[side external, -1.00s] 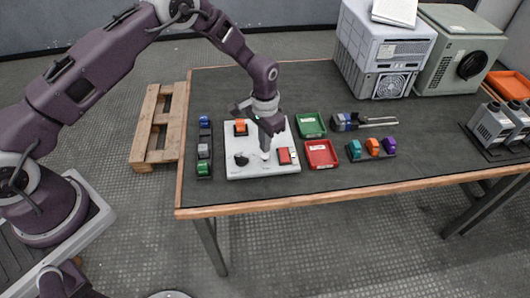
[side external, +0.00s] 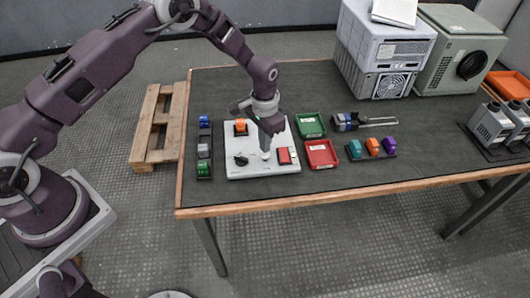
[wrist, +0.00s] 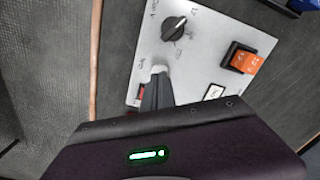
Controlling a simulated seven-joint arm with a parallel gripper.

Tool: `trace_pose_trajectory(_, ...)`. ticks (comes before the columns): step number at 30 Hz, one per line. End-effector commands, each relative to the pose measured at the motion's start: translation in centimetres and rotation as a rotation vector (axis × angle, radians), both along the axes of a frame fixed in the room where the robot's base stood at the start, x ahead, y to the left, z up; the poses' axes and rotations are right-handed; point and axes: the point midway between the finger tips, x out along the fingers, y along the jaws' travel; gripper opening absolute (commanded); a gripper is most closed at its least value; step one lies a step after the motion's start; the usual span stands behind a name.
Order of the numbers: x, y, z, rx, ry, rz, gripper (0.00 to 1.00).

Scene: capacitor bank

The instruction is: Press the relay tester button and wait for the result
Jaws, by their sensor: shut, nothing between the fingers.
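The relay tester (side external: 280,172) is a pale flat panel on the dark table, and it also shows in the wrist view (wrist: 205,65). It carries a black knob (side external: 241,160), an orange relay (side external: 240,127) in a black socket and a red part (side external: 284,156). The knob (wrist: 174,28) and relay (wrist: 245,62) show clearly in the wrist view. My gripper (side external: 265,155) is shut and empty, pointing down at the panel between the knob and the red part. Its fingertips (wrist: 158,72) hide what lies under them, so I cannot tell whether they touch a button.
A green tray (side external: 311,125) and a red tray (side external: 321,154) lie right of the panel. A rack of coloured relays (side external: 372,149) stands further right. Another rack (side external: 204,150) stands left of the panel. Large grey equipment boxes (side external: 385,50) stand at the back.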

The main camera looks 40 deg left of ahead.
Motion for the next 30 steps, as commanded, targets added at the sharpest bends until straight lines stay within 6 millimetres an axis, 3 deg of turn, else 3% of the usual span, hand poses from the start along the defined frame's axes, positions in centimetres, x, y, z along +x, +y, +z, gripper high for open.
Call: trace_pose_trajectory(30, 0.0, 0.0, -1.2, 0.0, 0.0, 0.0, 0.0)
